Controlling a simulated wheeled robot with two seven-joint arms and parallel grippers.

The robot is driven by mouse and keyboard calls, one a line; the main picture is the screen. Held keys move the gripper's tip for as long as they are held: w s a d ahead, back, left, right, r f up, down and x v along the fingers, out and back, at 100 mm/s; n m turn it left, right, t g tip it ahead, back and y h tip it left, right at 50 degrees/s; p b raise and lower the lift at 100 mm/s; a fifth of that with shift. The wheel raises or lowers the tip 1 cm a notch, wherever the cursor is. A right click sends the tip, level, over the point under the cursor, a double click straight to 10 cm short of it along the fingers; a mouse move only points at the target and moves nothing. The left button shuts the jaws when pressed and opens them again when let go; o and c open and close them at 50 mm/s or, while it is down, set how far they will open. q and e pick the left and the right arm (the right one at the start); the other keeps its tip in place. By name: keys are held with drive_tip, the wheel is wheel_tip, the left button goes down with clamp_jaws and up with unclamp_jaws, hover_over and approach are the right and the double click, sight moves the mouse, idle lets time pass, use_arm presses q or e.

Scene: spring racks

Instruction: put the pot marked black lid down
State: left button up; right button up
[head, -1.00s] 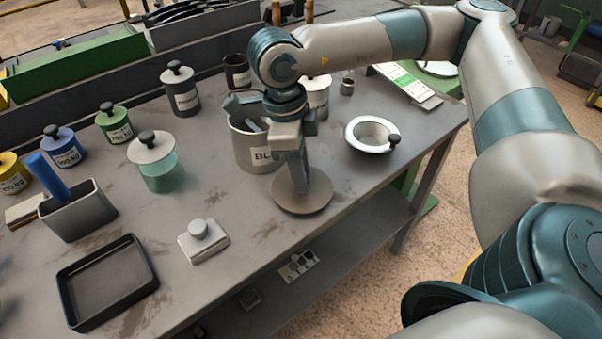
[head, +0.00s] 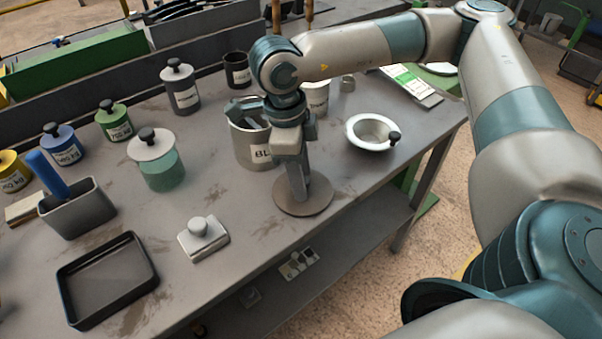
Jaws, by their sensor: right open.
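The pot (head: 245,150) is a grey metal pot with a white label starting "BL", the rest hidden by my right gripper. It is open, and a grey tool sticks out of its top. A round brownish-grey lid (head: 318,204) lies flat, apparently on the bench top, in front and to the right of the pot, near the bench's front edge. My right gripper (head: 303,188) points down over the lid's middle, open, fingers close to it. The lid's knob is hidden by the fingers. My left gripper is not in view.
A white bowl-like pot (head: 372,132) with a black knob stands to the right. A glass jar (head: 160,172) with a pale lid stands left. A small grey knobbed block (head: 203,238) and a black tray (head: 106,281) lie in front. Bare bench surrounds the lid's left side.

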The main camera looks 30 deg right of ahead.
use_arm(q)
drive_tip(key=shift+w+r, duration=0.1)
use_arm(e)
drive_tip(key=shift+r, duration=0.2)
drive_tip(key=r, duration=0.3)
drive_tip(key=shift+w+a, duration=0.2)
use_arm(q)
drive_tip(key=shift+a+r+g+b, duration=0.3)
drive_tip(key=shift+b, duration=0.35)
use_arm(e)
wheel_tip(320, 180, up, 9)
drive_tip(key=shift+w+a, duration=0.4)
drive_tip(key=shift+a, duration=0.05)
drive_tip(key=shift+f, duration=0.15)
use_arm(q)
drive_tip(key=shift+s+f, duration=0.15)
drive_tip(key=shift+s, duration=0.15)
